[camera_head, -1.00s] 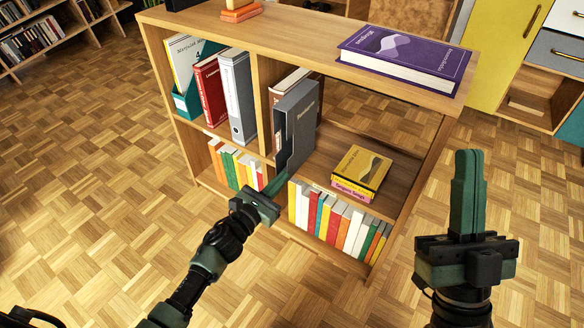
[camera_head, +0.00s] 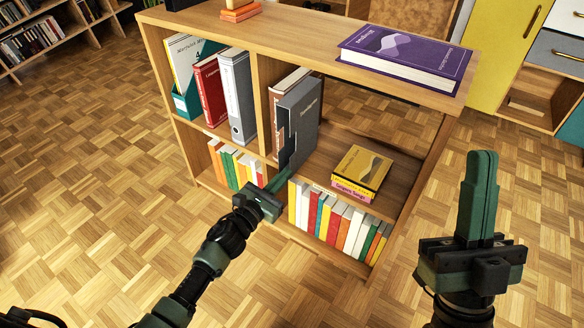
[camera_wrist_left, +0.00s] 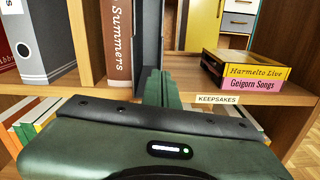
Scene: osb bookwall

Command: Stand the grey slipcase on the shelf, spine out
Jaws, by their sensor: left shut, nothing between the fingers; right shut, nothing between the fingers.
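The grey slipcase (camera_head: 300,118) stands upright in the right-hand compartment of the shelf unit, beside a brown book (camera_head: 281,90). Lettering shows on its side face, and a darker, recessed-looking narrow face points to the front. In the left wrist view the slipcase (camera_wrist_left: 148,40) rises behind my fingers. My left gripper (camera_head: 284,180) is shut with nothing held, its tips at the lower front of the slipcase; the frames do not settle whether they touch it. My right gripper (camera_head: 481,180) is shut and empty, well right of the shelf and away from the slipcase.
A label reading KEEPSAKES (camera_wrist_left: 218,99) is on the shelf edge. A purple book (camera_head: 405,55) lies on top. A grey binder (camera_head: 238,97) stands left of the divider.

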